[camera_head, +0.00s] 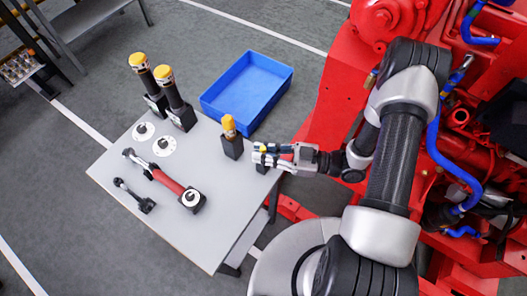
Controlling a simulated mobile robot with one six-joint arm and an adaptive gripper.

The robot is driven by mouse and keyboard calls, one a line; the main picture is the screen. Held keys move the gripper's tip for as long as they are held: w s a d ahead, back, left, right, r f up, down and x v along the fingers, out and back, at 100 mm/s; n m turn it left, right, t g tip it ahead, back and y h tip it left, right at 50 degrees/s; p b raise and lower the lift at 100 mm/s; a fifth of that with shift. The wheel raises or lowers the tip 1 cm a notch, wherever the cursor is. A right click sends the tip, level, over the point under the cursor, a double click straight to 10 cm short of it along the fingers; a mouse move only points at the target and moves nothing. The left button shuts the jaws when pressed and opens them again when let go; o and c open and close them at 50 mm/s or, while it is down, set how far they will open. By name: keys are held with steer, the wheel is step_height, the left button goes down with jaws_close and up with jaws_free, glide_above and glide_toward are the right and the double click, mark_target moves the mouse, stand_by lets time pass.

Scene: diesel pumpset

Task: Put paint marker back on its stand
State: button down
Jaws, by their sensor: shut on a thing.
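My gripper (259,154) is at the right edge of the grey table, its fingers pointing left. It is shut on a small, mostly hidden thing showing dark blue and a bit of yellow, which looks like the paint marker (264,149). A dark block, perhaps its stand (263,168), shows just below the fingers. I cannot tell whether the marker is in it, touching it or above it. Left of the gripper, a yellow-orange capped item (229,126) stands upright in a black block holder (232,149).
The grey table (210,240) also bears a red-handled wrench (168,181), a smaller black tool (135,196), two white discs (164,145) and two yellow-topped black tools (173,95). A blue bin (247,90) lies behind. Red machinery (335,95) is close on the right.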

steer(key=shift+f, duration=0.4)
steer(key=c, duration=1.5)
jaws_free()
steer(key=v, duration=1.2)
steer(key=shift+s, duration=0.1)
